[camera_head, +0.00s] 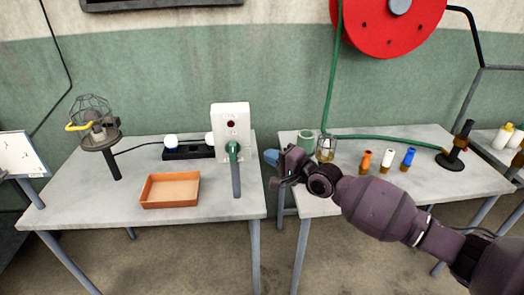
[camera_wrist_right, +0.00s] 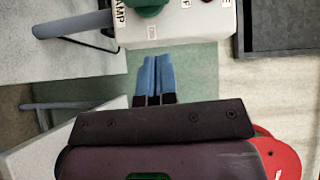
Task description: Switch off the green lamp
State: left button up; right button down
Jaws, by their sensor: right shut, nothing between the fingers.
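A white switch box (camera_head: 230,117) stands upright on a post at the left table's right edge. It has a dark red spot (camera_head: 231,124) and a green knob (camera_head: 233,150) low on its front. In the right wrist view the box (camera_wrist_right: 190,26) shows at the top, with part of the green knob (camera_wrist_right: 149,8) and the letters "AMP". My right gripper (camera_head: 271,157) is to the right of the box, apart from it. Its blue fingers (camera_wrist_right: 157,78) are shut together and empty. My left gripper is not in view.
The left table holds another caged lamp (camera_head: 98,125), an orange tray (camera_head: 170,202) and a dark power strip (camera_head: 188,153). A red reel (camera_head: 390,25) hangs above. A gap separates the tables.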

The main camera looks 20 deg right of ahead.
jog(key=shift+v, duration=2.7)
jog(key=shift+f, duration=0.2)
jog(key=s+f+n+g+h, duration=0.1)
jog(key=s+f+n+h, duration=0.3)
jog(key=s+f, duration=0.7)
jog(key=s+a+f+n+g+h, duration=0.1)
jog(key=s+f+n+h, duration=0.3)
jog(key=s+f+n, duration=0.4)
jog(key=s+f+g, duration=0.1)
jog(key=s+f, duration=0.3)
jog(key=s, duration=0.3)
jog(key=shift+s+n+g+h, duration=0.2)
jog(key=shift+n+g+h, duration=0.1)
jog(key=shift+n+h, duration=0.1)
